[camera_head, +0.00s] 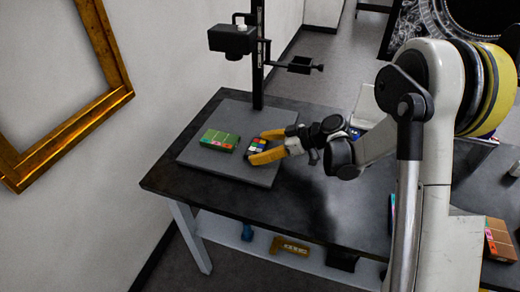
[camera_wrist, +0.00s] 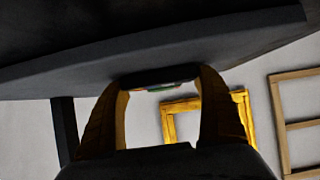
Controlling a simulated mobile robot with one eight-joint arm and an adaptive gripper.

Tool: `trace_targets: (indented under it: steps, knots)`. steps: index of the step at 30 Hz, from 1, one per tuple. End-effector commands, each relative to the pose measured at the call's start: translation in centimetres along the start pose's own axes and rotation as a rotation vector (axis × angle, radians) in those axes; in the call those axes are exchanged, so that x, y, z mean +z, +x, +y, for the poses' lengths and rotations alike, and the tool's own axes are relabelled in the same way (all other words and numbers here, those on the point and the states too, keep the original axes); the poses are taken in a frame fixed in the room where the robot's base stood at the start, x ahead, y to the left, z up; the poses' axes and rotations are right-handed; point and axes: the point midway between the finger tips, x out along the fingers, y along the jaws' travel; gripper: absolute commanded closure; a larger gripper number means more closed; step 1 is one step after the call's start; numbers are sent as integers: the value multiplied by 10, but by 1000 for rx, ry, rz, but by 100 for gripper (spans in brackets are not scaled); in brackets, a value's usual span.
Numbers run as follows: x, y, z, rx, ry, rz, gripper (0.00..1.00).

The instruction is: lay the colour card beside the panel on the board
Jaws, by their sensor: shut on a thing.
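The grey board (camera_head: 225,172) lies on the dark table. The panel (camera_head: 219,140), a green painted piece, lies flat on the board's left part. The colour card (camera_head: 257,145), dark with bright patches, is just right of the panel with a small gap. My gripper (camera_head: 259,146) is shut on the card, its yellow fingers on either side, over the board's right part. In the wrist view the card (camera_wrist: 162,79) shows edge-on between the fingertips, close against the dark slab surface. Whether it rests on the board or hovers slightly cannot be told.
A black stand (camera_head: 258,60) with a camera (camera_head: 231,40) and a side arm (camera_head: 300,66) rises behind the board. A large gilt frame (camera_head: 75,124) is on the left wall. The dark table (camera_head: 320,215) is clear at the front. Items lie on the shelf below.

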Motion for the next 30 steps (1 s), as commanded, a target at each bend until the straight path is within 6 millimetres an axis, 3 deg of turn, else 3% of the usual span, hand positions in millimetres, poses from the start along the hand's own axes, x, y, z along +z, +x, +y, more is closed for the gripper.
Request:
trace_targets:
  steps: [5,6,7,18,30]
  knots:
    - [4,2,0,0,0,0,49]
    - [3,2,0,0,0,0,10]
    - [3,2,0,0,0,0,0]
    - [-2,-4,0,1,0,0,0]
    - [-2,-89,1,2,2,-1,0]
